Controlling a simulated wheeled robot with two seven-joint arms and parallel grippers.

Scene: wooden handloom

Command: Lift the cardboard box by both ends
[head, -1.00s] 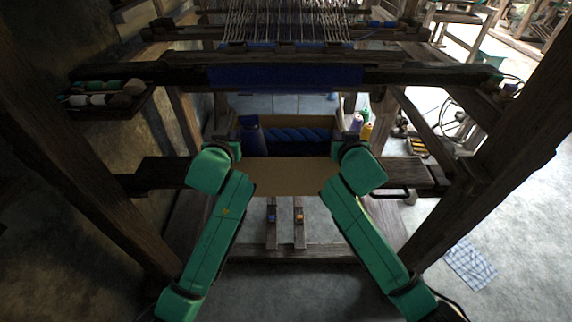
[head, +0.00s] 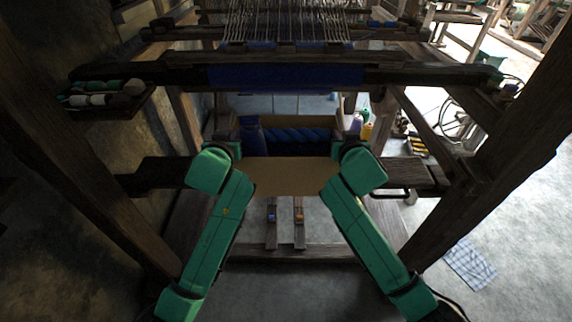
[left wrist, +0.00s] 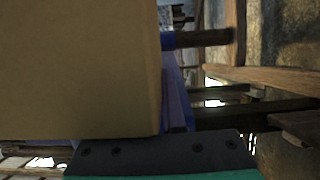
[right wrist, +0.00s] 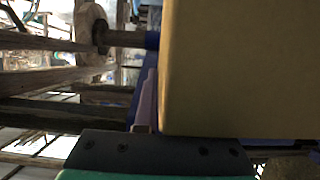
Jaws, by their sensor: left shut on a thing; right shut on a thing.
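The open cardboard box (head: 288,177) is between my two green arms in the head view, with dark blue rolled material (head: 298,135) inside it. Its walls fill much of the left wrist view (left wrist: 80,70) and the right wrist view (right wrist: 240,70). My left gripper (head: 234,150) is at the box's left end and shut on it. My right gripper (head: 338,150) is at the right end and shut on it. The fingertips are mostly hidden behind my wrists. The box looks about level; I cannot tell its clearance from the wooden bench behind it.
The loom's beam with blue cloth (head: 285,76) crosses beyond the box. Dark posts stand at left and right. A tray of yarn spools (head: 105,97) hangs at left. Two pedals (head: 298,222) are below the box. A checked cloth (head: 469,262) lies on the floor at right.

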